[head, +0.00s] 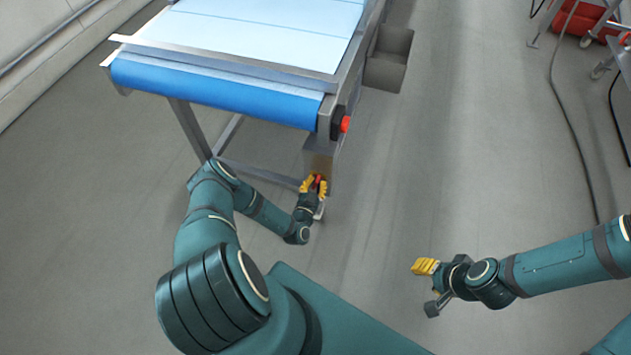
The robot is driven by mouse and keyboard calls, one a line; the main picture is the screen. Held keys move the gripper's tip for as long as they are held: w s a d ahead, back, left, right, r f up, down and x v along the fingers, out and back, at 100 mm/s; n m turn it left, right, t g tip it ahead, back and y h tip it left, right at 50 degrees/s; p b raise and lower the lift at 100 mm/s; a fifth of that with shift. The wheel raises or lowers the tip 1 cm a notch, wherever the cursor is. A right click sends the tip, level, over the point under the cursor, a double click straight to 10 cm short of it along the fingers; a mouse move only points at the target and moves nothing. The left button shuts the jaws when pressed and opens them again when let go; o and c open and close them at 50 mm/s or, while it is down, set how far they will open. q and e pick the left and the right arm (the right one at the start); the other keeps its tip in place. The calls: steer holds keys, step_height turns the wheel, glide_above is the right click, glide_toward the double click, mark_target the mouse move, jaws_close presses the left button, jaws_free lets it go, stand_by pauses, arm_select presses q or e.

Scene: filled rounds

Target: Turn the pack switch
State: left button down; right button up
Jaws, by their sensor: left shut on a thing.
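The grey switch box (319,158) hangs under the near right corner of the conveyor. My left gripper (314,184) is at the lower front of this box, its yellow fingers shut on a small red part, which looks like the pack switch (318,181). The fingers cover most of it, so its angle cannot be read. My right gripper (425,267) is over bare floor at the lower right, away from the conveyor. Its yellow fingers are seen from the side, and any gap between them cannot be made out.
The conveyor (215,91) has a blue end roller and a pale belt. A red button (345,124) sticks out at its right corner, above my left gripper. A cable (567,110) lies on the floor at right.

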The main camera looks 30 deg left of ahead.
mark_target(319, 159)
arm_select(q)
steer(key=shift+w+m+p, duration=0.15)
steer(key=shift+m+p, duration=0.3)
steer(key=shift+m, duration=0.85)
steer(key=c, duration=1)
jaws_free()
steer(key=shift+r, duration=0.1)
step_height(319, 159, up, 10)
steer(key=shift+f, duration=0.1)
